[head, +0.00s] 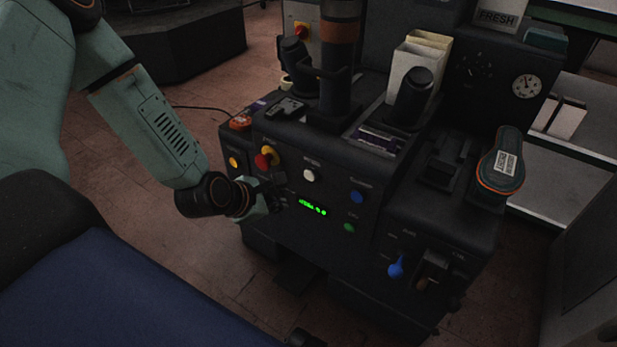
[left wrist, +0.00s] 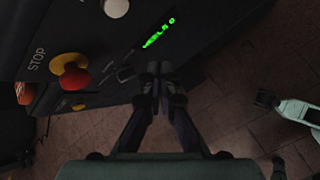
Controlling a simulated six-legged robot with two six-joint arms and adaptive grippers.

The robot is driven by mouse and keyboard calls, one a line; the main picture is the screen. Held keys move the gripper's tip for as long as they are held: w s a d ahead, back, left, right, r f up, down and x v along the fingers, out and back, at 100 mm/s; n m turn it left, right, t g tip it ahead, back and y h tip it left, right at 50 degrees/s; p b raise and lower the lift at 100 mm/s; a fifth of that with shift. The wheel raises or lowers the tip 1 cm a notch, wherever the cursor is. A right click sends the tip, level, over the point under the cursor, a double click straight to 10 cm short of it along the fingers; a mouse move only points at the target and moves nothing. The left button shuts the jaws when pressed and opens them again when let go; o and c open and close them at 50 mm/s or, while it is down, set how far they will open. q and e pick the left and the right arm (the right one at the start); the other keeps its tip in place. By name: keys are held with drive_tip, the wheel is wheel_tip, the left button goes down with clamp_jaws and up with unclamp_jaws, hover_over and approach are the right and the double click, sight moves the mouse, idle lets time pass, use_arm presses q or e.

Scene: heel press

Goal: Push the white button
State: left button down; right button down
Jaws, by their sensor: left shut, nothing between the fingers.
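The white button (head: 309,175) is on the front panel of the dark heel press (head: 330,235), to the right of the red and yellow stop button. It also shows at the top edge of the left wrist view (left wrist: 115,8), partly cut off. My left gripper (head: 275,200) is in front of the panel, below and left of the white button and apart from it. In the left wrist view its fingers (left wrist: 160,70) are together with nothing between them, pointing at the panel below the green display. My right gripper is not in view.
The red stop button (head: 264,159) on its yellow base is close above my left gripper. A green display (head: 313,208), blue button (head: 357,197), green button (head: 349,228) and blue lever (head: 396,267) are on the panel. A shoe (head: 502,165) stands at the right.

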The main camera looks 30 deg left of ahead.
sight(310, 175)
use_arm(q)
drive_tip(key=w+b, duration=0.5)
drive_tip(key=w, duration=0.2)
drive_tip(key=shift+w+d, duration=0.4)
drive_tip(key=shift+d, duration=0.05)
drive_tip(key=shift+r, duration=0.15)
drive_tip(key=shift+b, duration=0.35)
idle(0.7)
drive_tip(key=shift+w+b, duration=0.4)
drive_tip(key=shift+b, duration=0.1)
